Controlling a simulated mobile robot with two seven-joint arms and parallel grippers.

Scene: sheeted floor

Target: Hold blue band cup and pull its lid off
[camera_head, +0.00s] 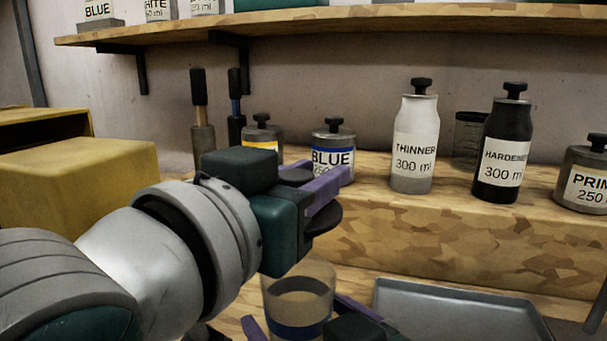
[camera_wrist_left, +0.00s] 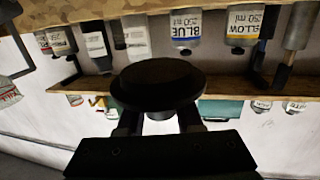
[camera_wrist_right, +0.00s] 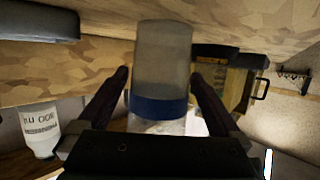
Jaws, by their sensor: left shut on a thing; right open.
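The blue band cup (camera_head: 298,287) is a clear cup with a blue band around its lower part. It stands upright on the wooden bench and is uncovered. Its dark round lid (camera_head: 325,219) is held above it, apart from the rim; the lid fills the middle of the left wrist view (camera_wrist_left: 158,83). My left gripper (camera_head: 322,188) is shut on the lid, with purple fingers. My right gripper (camera_head: 300,325) is open low at the cup, partly cut off by the frame. In the right wrist view its fingers lie either side of the cup (camera_wrist_right: 162,60), with gaps.
A grey tray (camera_head: 450,312) lies right of the cup. On the raised ledge behind stand a BLUE paint jar (camera_head: 333,152), a THINNER bottle (camera_head: 414,140), a black HARDENER bottle (camera_head: 502,145) and a PRIMER jar (camera_head: 585,180). A yellow box (camera_head: 80,185) is at the left.

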